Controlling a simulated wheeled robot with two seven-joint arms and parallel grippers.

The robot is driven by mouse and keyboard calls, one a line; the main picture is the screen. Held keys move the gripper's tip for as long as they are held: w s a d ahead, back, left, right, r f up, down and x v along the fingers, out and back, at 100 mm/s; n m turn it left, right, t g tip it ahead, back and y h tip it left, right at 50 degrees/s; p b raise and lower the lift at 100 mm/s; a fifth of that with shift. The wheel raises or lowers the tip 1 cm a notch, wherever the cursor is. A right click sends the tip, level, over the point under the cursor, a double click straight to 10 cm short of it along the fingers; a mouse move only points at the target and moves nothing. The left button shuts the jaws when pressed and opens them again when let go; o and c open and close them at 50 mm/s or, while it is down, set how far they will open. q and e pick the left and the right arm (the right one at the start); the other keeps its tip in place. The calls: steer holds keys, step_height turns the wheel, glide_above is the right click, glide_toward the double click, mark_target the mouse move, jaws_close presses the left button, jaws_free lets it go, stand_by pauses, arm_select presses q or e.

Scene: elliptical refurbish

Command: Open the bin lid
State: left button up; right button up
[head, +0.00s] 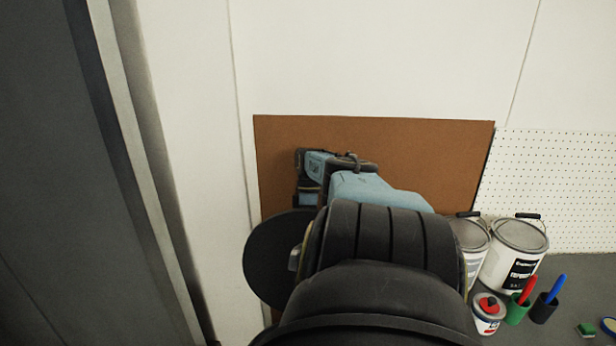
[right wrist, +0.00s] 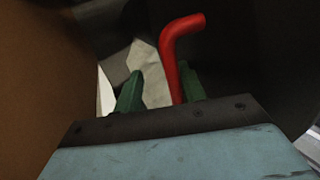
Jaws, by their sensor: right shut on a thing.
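A black round disc, which looks like the bin lid (head: 265,262), shows in the head view left of my right arm, with the arm covering its right side. The rest of the bin is hidden. My right gripper (right wrist: 160,84) shows in the right wrist view with green fingers on either side of a gap. A red bent bar (right wrist: 169,48) rises between them, close against the right finger; the gripper is shut on it. The bar is not visible in the head view. My left gripper is out of view.
A brown board (head: 440,150) stands against the white wall behind my arm. Paint cans (head: 512,262), a small red-topped can (head: 488,313), green (head: 517,310) and dark (head: 543,308) cups are on the grey surface at right. Crumpled pale material (right wrist: 152,75) shows behind the fingers.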

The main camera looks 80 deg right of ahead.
steer(key=shift+w+d+r, duration=0.1)
steer(key=shift+r, duration=0.3)
steer(key=b+v, duration=0.6)
steer(key=v, duration=0.1)
steer(key=shift+r, duration=0.3)
stand_by(0.3)
stand_by(0.7)
